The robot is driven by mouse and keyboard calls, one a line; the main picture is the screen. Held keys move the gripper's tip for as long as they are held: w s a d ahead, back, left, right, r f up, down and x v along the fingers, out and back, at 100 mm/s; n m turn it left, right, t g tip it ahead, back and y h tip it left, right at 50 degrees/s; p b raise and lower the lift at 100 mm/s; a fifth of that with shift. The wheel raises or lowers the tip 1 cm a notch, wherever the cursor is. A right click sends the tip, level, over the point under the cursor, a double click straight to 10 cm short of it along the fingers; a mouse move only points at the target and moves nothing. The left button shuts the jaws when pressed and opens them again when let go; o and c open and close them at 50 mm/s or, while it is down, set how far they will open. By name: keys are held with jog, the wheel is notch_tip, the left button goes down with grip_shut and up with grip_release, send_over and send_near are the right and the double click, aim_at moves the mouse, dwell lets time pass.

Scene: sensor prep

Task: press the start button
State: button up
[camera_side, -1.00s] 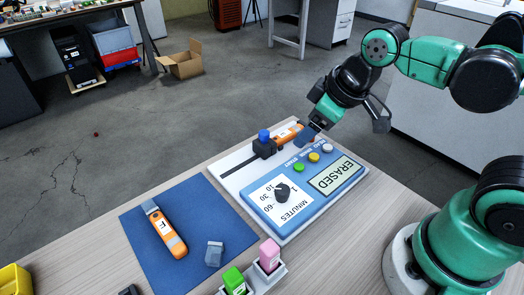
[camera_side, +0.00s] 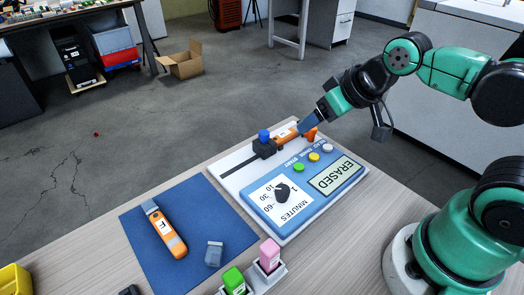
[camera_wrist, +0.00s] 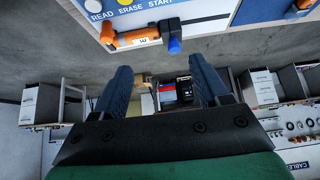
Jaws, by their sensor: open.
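The blue-and-white device (camera_side: 305,205) lies on the table, its display (camera_side: 337,175) reading ERASED. Its row of buttons has the green button (camera_side: 299,167) by the START label, a yellow button (camera_side: 314,157) and a white button (camera_side: 328,148). In the wrist view the START label (camera_wrist: 160,2) shows at the top edge; the green button is not visible there. An orange sensor (camera_side: 287,135) lies in the device's slot against the blue-knobbed clamp (camera_side: 264,143). My gripper (camera_side: 309,118) is open and empty, near the sensor's right end, beyond the buttons. Its two blue fingers (camera_wrist: 158,68) are spread.
A blue mat (camera_side: 185,225) holds another orange sensor (camera_side: 165,232) and a grey cap (camera_side: 214,253). Green (camera_side: 233,280) and pink (camera_side: 269,254) blocks stand in a holder at the front. A dial (camera_side: 282,192) stands up from the device.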

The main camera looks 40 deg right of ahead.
jog(key=shift+c, duration=0.3)
grip_shut()
dwell(1.4)
